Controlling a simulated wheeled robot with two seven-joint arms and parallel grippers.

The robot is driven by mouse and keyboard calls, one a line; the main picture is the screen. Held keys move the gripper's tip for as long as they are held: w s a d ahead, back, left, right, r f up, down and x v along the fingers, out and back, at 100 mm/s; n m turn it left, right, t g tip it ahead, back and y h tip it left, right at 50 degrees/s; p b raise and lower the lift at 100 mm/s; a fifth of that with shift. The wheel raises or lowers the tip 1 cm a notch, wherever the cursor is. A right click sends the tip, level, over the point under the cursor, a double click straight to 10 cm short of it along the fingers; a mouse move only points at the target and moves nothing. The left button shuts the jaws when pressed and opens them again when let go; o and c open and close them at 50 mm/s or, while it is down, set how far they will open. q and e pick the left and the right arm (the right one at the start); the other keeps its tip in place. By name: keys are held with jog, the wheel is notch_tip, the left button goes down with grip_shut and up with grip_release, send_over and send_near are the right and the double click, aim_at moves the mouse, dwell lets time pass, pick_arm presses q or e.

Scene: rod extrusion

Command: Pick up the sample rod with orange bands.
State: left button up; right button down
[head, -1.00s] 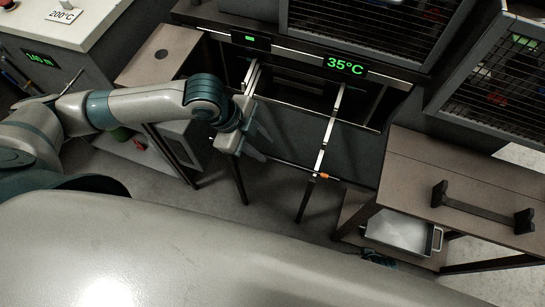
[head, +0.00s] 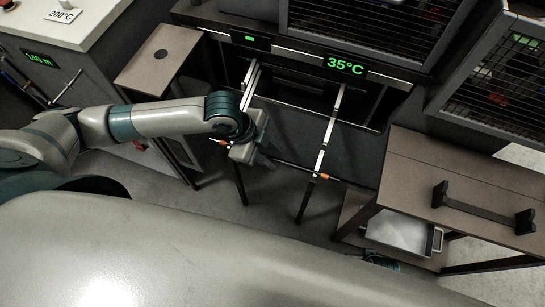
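The sample rod (head: 296,167) is thin and dark, with an orange band near each end. It lies across two pale rails that stick out from the front of the oven. The right band (head: 322,176) shows at the right rail; the left band (head: 222,142) shows just left of my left gripper. My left gripper (head: 266,161) is at the rod's middle-left stretch, between the two rails. Its fingers are dark and small here, and its body hides part of the rod. I cannot tell whether they are closed on it.
The oven (head: 400,75) reads 35°C, with its dark opening behind the rails. A wooden side table (head: 430,165) with a black two-post rack (head: 485,212) stands at right, a metal tray (head: 400,236) below. A small wooden table (head: 160,58) stands at left.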

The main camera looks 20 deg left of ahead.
pick_arm(q)
jog(key=shift+d+f, duration=0.2)
jog(key=shift+f, duration=0.3)
jog(key=shift+w+f, duration=0.1)
jog(key=shift+f, duration=0.05)
grip_shut()
pick_arm(e)
jog(key=shift+s+r, duration=0.15)
jog(key=shift+r, duration=0.1)
